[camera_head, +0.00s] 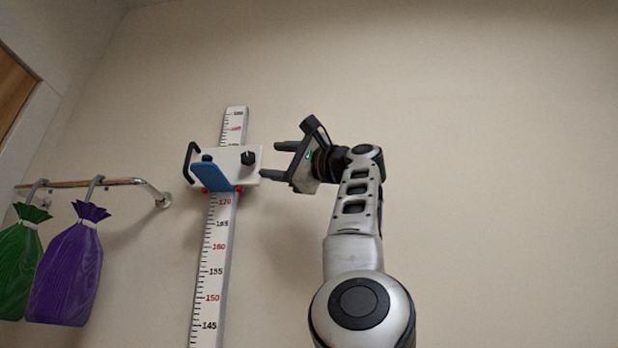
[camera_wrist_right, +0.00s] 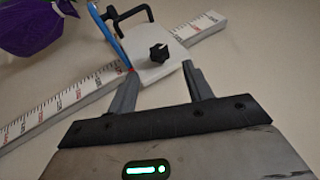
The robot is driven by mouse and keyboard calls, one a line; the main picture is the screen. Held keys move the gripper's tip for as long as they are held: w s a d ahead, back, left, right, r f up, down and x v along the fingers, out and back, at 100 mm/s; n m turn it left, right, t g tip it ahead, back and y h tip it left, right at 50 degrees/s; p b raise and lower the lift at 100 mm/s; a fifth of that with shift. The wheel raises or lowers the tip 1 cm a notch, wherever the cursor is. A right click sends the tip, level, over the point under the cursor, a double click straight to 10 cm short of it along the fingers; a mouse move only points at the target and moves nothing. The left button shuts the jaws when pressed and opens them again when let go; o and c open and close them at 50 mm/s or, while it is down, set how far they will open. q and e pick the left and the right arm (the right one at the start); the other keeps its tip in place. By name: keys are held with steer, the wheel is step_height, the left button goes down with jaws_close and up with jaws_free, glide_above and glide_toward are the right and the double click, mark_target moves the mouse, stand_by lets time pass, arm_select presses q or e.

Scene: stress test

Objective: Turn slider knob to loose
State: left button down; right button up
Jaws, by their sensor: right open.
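A white slider (camera_head: 225,158) sits on a vertical height ruler (camera_head: 212,262) on the wall, a little above the 170 mark. It carries a black knob (camera_head: 248,158), a blue flap (camera_head: 211,177) and a black handle (camera_head: 190,163) on its left. My right gripper (camera_head: 269,160) is open and empty, just right of the slider, with its fingers pointing left. In the right wrist view the knob (camera_wrist_right: 158,54) stands ahead of and between the two open fingers (camera_wrist_right: 158,88), apart from them. The white plate (camera_wrist_right: 160,72) lies between the fingertips. My left gripper is not in view.
A metal rail (camera_head: 110,184) on the left wall side holds a green bag (camera_head: 20,262) and a purple bag (camera_head: 68,268). The purple bag also shows in the right wrist view (camera_wrist_right: 30,33). The wall to the right is bare.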

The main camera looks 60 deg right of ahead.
steer(key=b+v, duration=0.3)
steer(key=v, duration=0.6)
